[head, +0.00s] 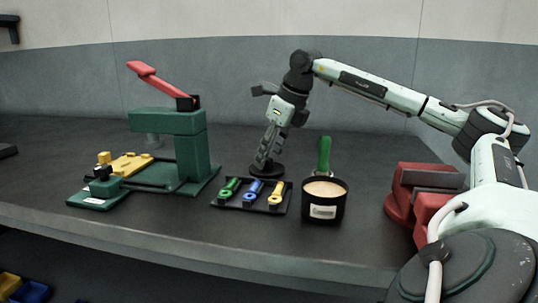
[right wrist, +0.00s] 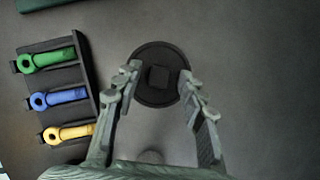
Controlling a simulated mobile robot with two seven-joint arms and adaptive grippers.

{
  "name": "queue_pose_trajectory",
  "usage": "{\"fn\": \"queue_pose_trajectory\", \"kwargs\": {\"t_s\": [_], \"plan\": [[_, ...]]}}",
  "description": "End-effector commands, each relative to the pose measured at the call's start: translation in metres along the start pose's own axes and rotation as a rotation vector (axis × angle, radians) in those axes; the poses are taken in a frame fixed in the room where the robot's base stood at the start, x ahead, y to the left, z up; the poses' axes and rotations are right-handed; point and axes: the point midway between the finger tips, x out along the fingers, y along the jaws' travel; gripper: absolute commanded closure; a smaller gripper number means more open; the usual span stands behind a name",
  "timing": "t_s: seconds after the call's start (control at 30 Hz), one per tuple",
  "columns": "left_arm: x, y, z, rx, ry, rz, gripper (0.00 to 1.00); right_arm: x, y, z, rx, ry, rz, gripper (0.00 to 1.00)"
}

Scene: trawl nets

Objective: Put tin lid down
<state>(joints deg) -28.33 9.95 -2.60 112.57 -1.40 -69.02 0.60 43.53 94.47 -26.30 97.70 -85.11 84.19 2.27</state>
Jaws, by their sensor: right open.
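The tin lid (head: 270,171) is a black round disc that lies flat on the dark bench, behind the small tray. In the right wrist view the lid (right wrist: 158,96) shows a square knob at its middle. My right gripper (head: 262,160) points down over the lid. Its two fingers (right wrist: 160,74) are spread on either side of the knob, apart from it. The black tin (head: 323,210) stands upright to the right of the tray, uncovered, with pale tan contents and a white label. My left gripper is not in view.
A black tray (head: 229,206) holds green, blue and yellow eyed pieces. A green-handled tool (head: 324,155) stands at the tin. A green press (head: 180,150) with a red lever is at left. A red vise (head: 420,195) is at right. The bench behind the lid is clear.

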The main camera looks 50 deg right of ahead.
Motion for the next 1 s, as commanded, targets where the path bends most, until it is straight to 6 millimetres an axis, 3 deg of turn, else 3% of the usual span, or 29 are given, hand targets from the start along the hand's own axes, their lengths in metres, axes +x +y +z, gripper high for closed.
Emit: {"fn": "queue_pose_trajectory", "kwargs": {"t_s": [0.17,0.37,0.6,0.8,1.0], "plan": [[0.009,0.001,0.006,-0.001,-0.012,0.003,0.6,-0.017,-0.001,0.002,0.001,-0.002,-0.002,0.59],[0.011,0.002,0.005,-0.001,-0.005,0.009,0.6,-0.061,-0.001,0.002,0.001,-0.002,-0.002,0.59],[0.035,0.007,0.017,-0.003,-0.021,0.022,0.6,-0.106,0.0,0.002,0.0,0.0,0.0,0.59],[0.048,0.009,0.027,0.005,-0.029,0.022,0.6,-0.122,0.0,0.001,0.0,0.0,-0.001,0.59],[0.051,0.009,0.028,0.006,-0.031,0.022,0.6,-0.123,0.0,0.001,0.0,0.0,0.0,0.59]]}}
